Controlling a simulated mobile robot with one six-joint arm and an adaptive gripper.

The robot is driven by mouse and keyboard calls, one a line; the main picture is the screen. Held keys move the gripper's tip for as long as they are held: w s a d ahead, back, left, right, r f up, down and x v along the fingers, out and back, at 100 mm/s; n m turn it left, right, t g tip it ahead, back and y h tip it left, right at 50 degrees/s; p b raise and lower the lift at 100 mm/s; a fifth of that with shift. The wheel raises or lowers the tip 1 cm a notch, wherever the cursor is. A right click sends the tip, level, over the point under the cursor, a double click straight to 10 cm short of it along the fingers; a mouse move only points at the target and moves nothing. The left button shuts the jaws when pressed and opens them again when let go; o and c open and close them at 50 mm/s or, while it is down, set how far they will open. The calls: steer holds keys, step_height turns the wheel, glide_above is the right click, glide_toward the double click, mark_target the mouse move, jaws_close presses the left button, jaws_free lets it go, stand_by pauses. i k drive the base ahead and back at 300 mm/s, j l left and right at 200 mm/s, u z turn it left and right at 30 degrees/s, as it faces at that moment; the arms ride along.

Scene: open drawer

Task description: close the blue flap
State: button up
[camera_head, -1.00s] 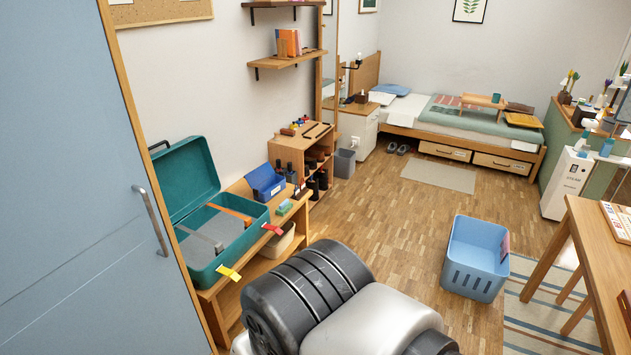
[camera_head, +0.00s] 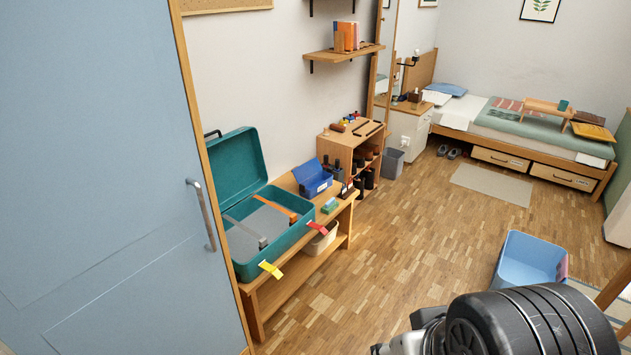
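A small blue box (camera_head: 320,188) stands on the wooden bench, right of the teal suitcase. Its blue flap (camera_head: 309,171) looks raised at the back, leaning toward the wall. The teal suitcase (camera_head: 285,244) lies open on the same bench, its teal lid (camera_head: 236,164) standing up at the back. Only dark and pale links of my arm show at the bottom right. My gripper's fingers are not in this view. My arm is well apart from the blue box.
A light blue door (camera_head: 95,170) with a grey handle fills the left side. A wooden shelf unit (camera_head: 345,142) stands beyond the bench (camera_head: 282,300). A light blue basket (camera_head: 527,262) is on the floor at right. The wood floor (camera_head: 390,240) between is clear.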

mark_target(313, 167)
steer(key=i+l, duration=0.15)
steer(key=i, duration=0.4)
steer(key=i+l+u, duration=0.1)
steer(key=i, duration=0.45)
steer(key=i+l, duration=0.3)
steer(key=i, duration=0.25)
steer(key=i+l+u, duration=0.1)
steer(key=i, duration=0.45)
steer(key=i+l, duration=0.35)
steer(key=i, duration=0.2)
steer(key=i+l+u, duration=0.1)
steer(key=i+l, duration=0.15)
steer(key=i, duration=0.3)
steer(key=i+l, duration=0.3)
steer(key=i, duration=0.25)
steer(key=j+u, duration=0.05)
